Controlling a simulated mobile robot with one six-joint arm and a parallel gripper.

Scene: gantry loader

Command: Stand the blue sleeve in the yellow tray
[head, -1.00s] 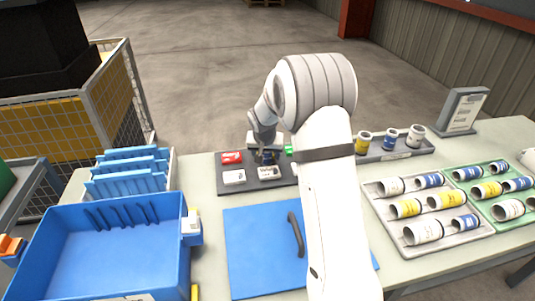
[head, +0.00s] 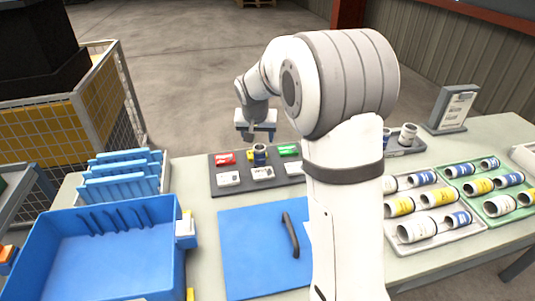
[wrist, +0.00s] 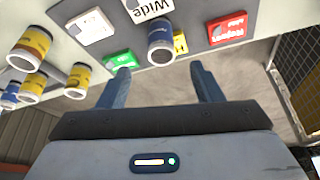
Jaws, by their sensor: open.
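A dark blue sleeve (head: 260,156) stands upright on the dark board, in the middle column of coloured labels. It also shows in the wrist view (wrist: 161,45), just beyond my fingertips. A yellow label (head: 250,154) is right by the sleeve and mostly hidden behind it; the wrist view shows its edge and a letter (wrist: 181,43). I cannot tell whether a yellow tray wall surrounds the sleeve's foot. My gripper (head: 258,136) is open and empty, above and behind the sleeve. In the wrist view its two fingers (wrist: 160,73) are spread apart, clear of the sleeve.
The dark board (head: 212,190) also bears a red label (head: 225,159), a green label (head: 289,150) and white cards. Grey (head: 440,245) and green (head: 500,212) trays of sleeves lie right. A mesh cage stands left.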

